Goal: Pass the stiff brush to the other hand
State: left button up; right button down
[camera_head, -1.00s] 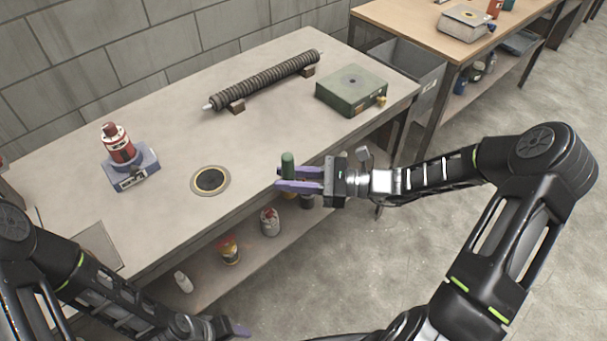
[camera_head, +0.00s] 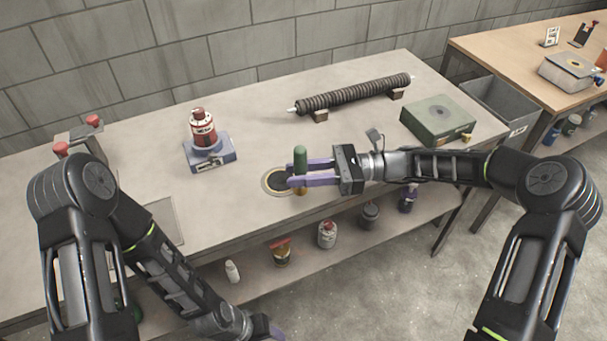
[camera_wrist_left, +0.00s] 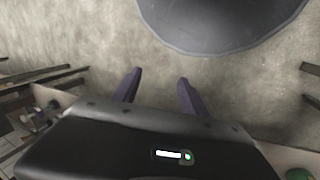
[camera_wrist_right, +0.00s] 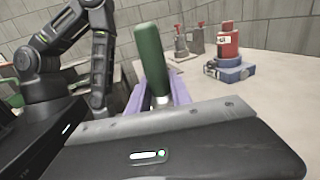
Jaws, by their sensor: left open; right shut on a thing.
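The stiff brush (camera_head: 300,158) shows a green handle standing upright between the purple fingers of my right gripper (camera_head: 298,176), which is shut on it. A tan part of the brush shows just below the fingers. In the right wrist view the green handle (camera_wrist_right: 151,62) rises between the fingers, leaning slightly. My left gripper (camera_head: 272,330) is low at the bottom edge of the head view, mostly cut off. In the left wrist view its two fingers (camera_wrist_left: 158,90) are apart, with nothing between them. It is well below and left of the brush.
Several containers stand on the lower shelf (camera_head: 330,248). A grey bin (camera_head: 500,105) is at right.

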pick_arm(q)
jog(key=w+d+r+t+y, duration=0.1)
jog(key=w+d+r+t, duration=0.2)
jog(key=w+r, duration=0.3)
jog(key=w+d+r+t, duration=0.3)
jog(key=w+d+r, duration=0.1)
jog(key=w, duration=0.4)
jog(key=w+d+r+n+t, duration=0.1)
jog(key=d+r+t, duration=0.2)
jog(key=d+r, duration=0.35)
jog(key=w+d+r+n+t, duration=0.1)
jog(key=d+r+t, duration=0.25)
jog(key=r, duration=0.55)
notch_tip(320, 180, up, 8)
jog(key=t, duration=0.2)
jog(key=a+r+m+t+y, duration=0.2)
jog(key=a+r+y, duration=0.2)
jog(key=a+r, duration=0.2)
jog(key=shift+s+a+r+m+t+y, duration=0.25)
jog(key=shift+s+m+t+y, duration=0.1)
jog(key=shift+m+y, duration=0.05)
jog(key=shift+w, duration=0.1)
jog(key=w, duration=1.1)
jog(key=shift+w+a, duration=0.4)
